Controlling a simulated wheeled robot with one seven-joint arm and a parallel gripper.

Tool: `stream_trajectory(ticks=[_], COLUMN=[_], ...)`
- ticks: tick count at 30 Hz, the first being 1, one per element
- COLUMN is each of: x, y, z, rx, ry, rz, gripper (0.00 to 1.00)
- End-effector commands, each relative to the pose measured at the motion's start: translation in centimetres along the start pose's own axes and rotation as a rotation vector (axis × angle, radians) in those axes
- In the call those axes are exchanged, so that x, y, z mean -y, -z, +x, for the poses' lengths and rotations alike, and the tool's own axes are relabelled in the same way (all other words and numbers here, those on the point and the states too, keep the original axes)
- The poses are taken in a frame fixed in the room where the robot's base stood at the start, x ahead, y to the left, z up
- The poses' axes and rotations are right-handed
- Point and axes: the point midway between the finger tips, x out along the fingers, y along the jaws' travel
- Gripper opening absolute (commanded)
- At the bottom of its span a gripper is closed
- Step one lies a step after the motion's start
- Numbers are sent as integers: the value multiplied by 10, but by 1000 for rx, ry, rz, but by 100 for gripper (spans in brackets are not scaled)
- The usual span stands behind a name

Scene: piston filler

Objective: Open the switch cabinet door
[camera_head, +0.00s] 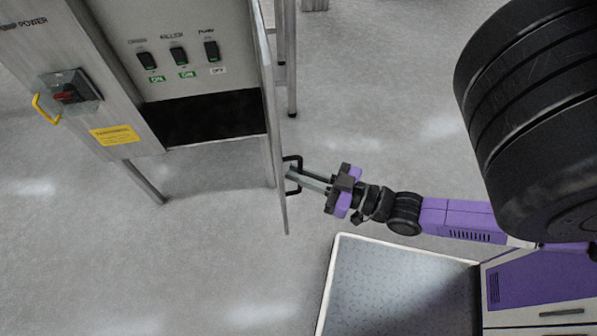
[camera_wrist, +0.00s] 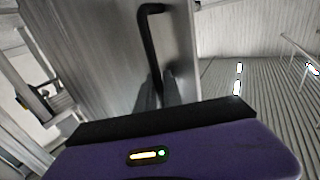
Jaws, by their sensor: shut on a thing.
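The switch cabinet door (camera_head: 270,120) is seen nearly edge-on in the head view and stands out from the cabinet front, so it is open. Its grey face (camera_wrist: 100,50) fills much of the wrist view. A black bar handle (camera_head: 298,160) is fixed on the door's right side; it also shows in the wrist view (camera_wrist: 146,45). My gripper (camera_head: 297,175) reaches in from the right and is shut on the handle. Its fingertips cover the handle's middle. Inside the cabinet (camera_head: 180,25) several black switches with green and white labels are visible.
A power switch (camera_head: 70,92) with a yellow hasp and a yellow label (camera_head: 114,135) are on the cabinet's left panel. Metal legs (camera_head: 291,60) stand behind the door. The grey floor (camera_head: 200,250) below and left of the door is clear.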

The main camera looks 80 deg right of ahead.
Motion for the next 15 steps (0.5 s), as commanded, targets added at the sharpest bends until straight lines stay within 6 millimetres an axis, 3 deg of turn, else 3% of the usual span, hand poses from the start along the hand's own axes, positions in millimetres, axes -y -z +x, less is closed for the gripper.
stream_trajectory(ticks=[4, 5, 8, 15], x=[0, 0, 0, 0], y=[-1, -1, -1, 0], z=[0, 0, 0, 0], rx=[2, 2, 2, 1], ry=[-1, -1, -1, -1], rz=[2, 2, 1, 0], gripper=[0, 15, 32, 32])
